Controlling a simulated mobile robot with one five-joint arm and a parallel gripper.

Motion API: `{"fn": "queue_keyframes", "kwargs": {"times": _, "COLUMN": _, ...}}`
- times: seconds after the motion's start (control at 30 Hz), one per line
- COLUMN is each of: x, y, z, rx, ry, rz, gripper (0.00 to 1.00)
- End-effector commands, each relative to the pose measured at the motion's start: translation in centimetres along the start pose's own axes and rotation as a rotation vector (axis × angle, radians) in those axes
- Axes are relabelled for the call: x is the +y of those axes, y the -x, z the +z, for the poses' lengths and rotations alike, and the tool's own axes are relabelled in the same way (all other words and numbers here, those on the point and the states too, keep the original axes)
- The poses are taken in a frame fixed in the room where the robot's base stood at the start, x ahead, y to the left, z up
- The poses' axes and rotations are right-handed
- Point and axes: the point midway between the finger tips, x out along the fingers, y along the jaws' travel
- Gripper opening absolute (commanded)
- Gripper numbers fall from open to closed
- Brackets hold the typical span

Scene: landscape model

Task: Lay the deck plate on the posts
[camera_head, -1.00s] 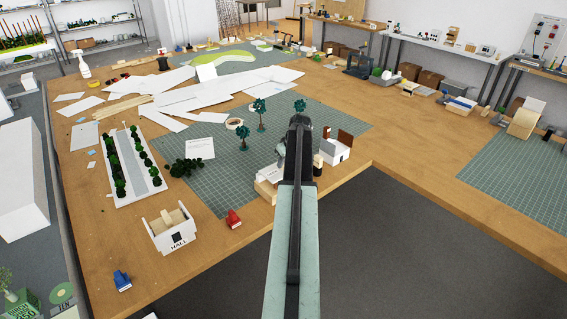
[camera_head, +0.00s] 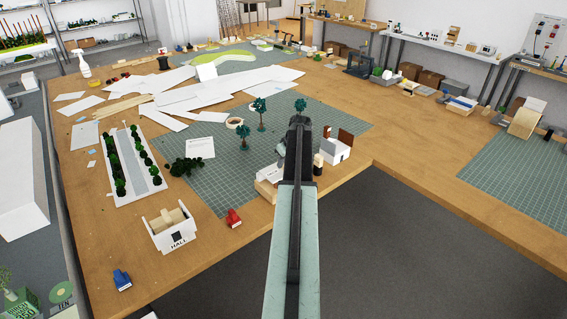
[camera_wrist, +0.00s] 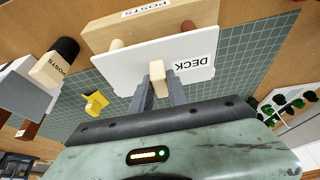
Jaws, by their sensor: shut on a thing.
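In the wrist view, my gripper (camera_wrist: 158,88) is shut on a pale wooden tab on the white deck plate (camera_wrist: 140,65), marked DECK. Just beyond the plate is a wooden block (camera_wrist: 165,20) marked POSTS. Two round wooden posts, a left one (camera_wrist: 117,44) and a right one (camera_wrist: 188,26), show between the block and the plate's far edge. The plate hides their lower or nearer parts, and I cannot tell whether it touches them. In the head view my own arm hides the gripper; part of the wooden block (camera_head: 266,191) shows left of the arm.
In the wrist view, a dark-capped wooden piece (camera_wrist: 60,60) and a small yellow object (camera_wrist: 95,103) lie to the left. In the head view, a white model building (camera_head: 337,149) is right of my arm, and the HALL model (camera_head: 172,236) and red piece (camera_head: 233,218) are left.

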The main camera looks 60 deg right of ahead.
Motion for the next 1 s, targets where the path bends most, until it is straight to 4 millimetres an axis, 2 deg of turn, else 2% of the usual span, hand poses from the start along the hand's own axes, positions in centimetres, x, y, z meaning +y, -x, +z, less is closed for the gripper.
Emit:
{"fn": "queue_keyframes", "kwargs": {"times": 0.5, "x": 0.0, "y": -0.21, "z": 0.09, "rx": 0.0, "ry": 0.0, "rz": 0.0, "gripper": 0.0}}
{"fn": "queue_keyframes", "kwargs": {"times": 0.53, "x": 0.0, "y": -0.2, "z": 0.08, "rx": 0.0, "ry": 0.0, "rz": 0.0, "gripper": 0.22}}
{"fn": "queue_keyframes", "kwargs": {"times": 0.6, "x": 0.0, "y": -0.16, "z": 0.07, "rx": 0.0, "ry": 0.0, "rz": 0.0, "gripper": 0.42}}
{"fn": "queue_keyframes", "kwargs": {"times": 0.63, "x": 0.06, "y": -0.15, "z": 0.09, "rx": 0.0, "ry": -0.001, "rz": 0.0, "gripper": 0.45}}
{"fn": "queue_keyframes", "kwargs": {"times": 1.0, "x": 0.1, "y": 0.13, "z": 0.09, "rx": 0.0, "ry": -0.001, "rz": 0.0, "gripper": 0.45}}
